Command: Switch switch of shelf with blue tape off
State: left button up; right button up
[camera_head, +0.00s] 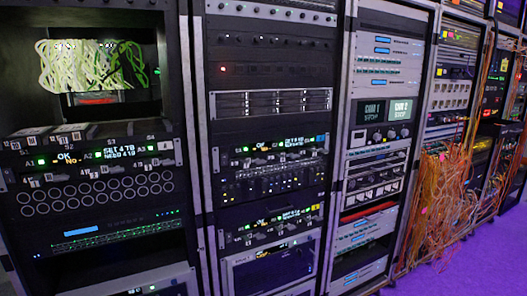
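Equipment racks stand side by side. The left rack (98,270) holds a unit with a light blue strip (82,231), which may be tape. Above it is a panel with rows of round ports (97,190) and a unit with lit "OK" displays (85,155). The third rack has small blue patches (383,39) near its top, which could be tape or displays. Small controls show on several units, but I cannot tell which one is the switch or its position. Neither of my grippers is in view.
A bundle of pale green cables (90,65) fills the left rack's upper bay. Orange cables (440,205) hang to the floor at the right. The purple-lit floor (470,265) in front of the right racks is clear.

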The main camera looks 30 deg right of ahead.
aim_at(224, 157)
jog(key=u, duration=0.85)
jog(key=i, duration=0.35)
jog(key=z, duration=1.85)
